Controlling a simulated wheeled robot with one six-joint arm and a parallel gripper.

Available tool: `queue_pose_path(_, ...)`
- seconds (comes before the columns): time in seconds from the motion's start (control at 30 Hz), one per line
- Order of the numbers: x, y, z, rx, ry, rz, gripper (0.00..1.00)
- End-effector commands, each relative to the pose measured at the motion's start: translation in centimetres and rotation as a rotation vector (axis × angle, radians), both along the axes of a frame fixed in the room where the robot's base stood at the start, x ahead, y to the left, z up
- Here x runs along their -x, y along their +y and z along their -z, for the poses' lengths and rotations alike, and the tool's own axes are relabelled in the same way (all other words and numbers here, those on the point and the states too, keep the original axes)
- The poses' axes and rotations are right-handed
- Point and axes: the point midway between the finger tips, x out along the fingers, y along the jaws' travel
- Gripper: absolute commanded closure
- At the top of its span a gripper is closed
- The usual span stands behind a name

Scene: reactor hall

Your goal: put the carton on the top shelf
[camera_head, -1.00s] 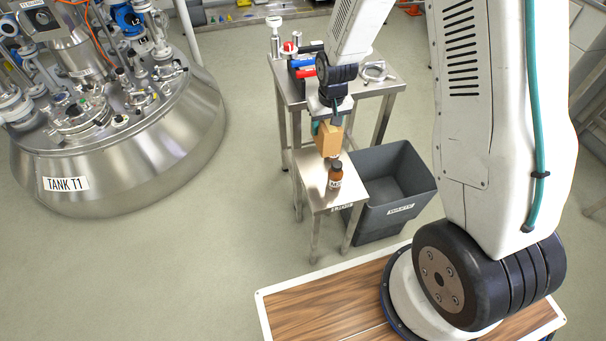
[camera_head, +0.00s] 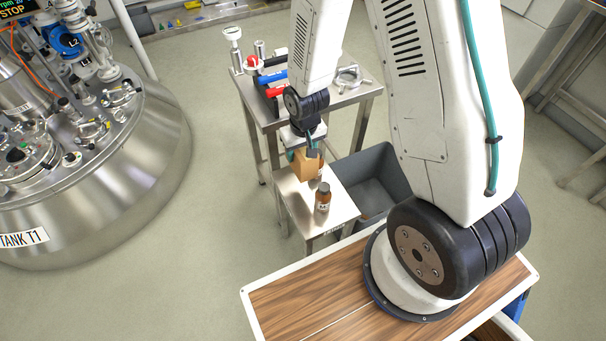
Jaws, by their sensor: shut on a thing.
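The carton (camera_head: 304,168) is a small tan-brown box. My gripper (camera_head: 311,152) is shut on it, pointing down, with the carton over the back part of a small steel stand (camera_head: 340,213). Whether the carton touches the stand top cannot be told from this angle. The gripper's fingers partly cover the carton. No top shelf can be made out for certain in this view.
A brown bottle (camera_head: 323,198) stands on the small stand, close to the carton. Behind is a taller steel table (camera_head: 345,97) with red, blue and black items. A grey bin (camera_head: 372,182) is right of the stand. A steel tank (camera_head: 150,170) stands left; floor between is clear.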

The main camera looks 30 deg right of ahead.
Motion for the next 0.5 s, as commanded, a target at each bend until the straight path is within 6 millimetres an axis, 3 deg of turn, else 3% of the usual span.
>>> queue_pose_path(0.2, 0.0, 0.1, 3.0, -0.004, 0.002, -0.002, 0.92)
queue_pose_path(0.5, 0.0, -0.1, 5.5, -0.001, 0.000, 0.003, 0.92)
